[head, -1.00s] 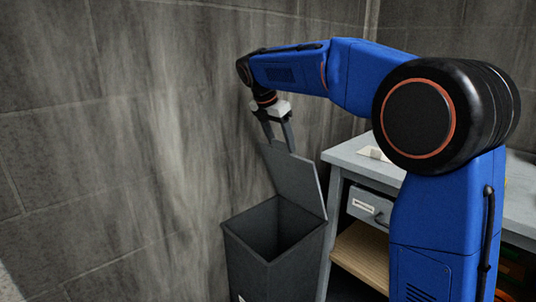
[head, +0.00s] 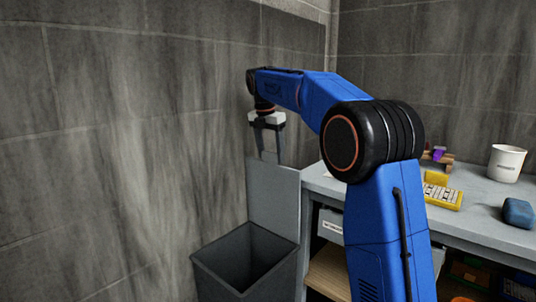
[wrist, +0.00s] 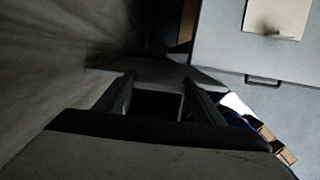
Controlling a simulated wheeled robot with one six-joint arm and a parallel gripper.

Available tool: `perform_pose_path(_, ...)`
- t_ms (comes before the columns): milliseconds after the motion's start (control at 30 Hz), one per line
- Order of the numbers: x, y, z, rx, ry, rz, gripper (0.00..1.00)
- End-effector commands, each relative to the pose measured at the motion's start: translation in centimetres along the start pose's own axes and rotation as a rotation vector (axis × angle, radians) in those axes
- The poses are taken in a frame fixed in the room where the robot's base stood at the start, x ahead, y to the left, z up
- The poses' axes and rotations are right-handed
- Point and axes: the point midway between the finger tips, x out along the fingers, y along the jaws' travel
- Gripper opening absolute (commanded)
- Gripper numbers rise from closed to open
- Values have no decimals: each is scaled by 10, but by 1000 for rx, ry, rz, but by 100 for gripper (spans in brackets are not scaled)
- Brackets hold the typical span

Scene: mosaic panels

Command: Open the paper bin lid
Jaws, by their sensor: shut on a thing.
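The paper bin (head: 215,262) is a dark grey square bin beside the wall, and its dark inside shows from above. Its flat grey lid (head: 273,200) stands up almost upright at the bin's back edge, so the bin is open. My gripper (head: 269,160) points down at the lid's top edge and is shut on it, one finger near each end of the gripped part. In the wrist view the two fingers (wrist: 158,84) reach toward a grey edge, and the exact contact is dim there.
A grey workbench (head: 480,215) stands right of the bin, close to the lid. The stained wall (head: 110,150) is close on the left.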

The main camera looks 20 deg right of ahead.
Motion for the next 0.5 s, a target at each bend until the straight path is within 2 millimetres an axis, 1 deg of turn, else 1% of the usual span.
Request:
perform_pose_path(333, 2, 0, 1, 1, -1, -3, 22)
perform_pose_path(367, 2, 0, 1, 1, -1, -3, 67)
perform_pose_path(400, 2, 0, 1, 1, -1, -3, 77)
perform_pose_path(433, 1, 0, 1, 1, -1, -3, 81)
perform_pose_path(500, 1, 0, 1, 1, -1, -2, 81)
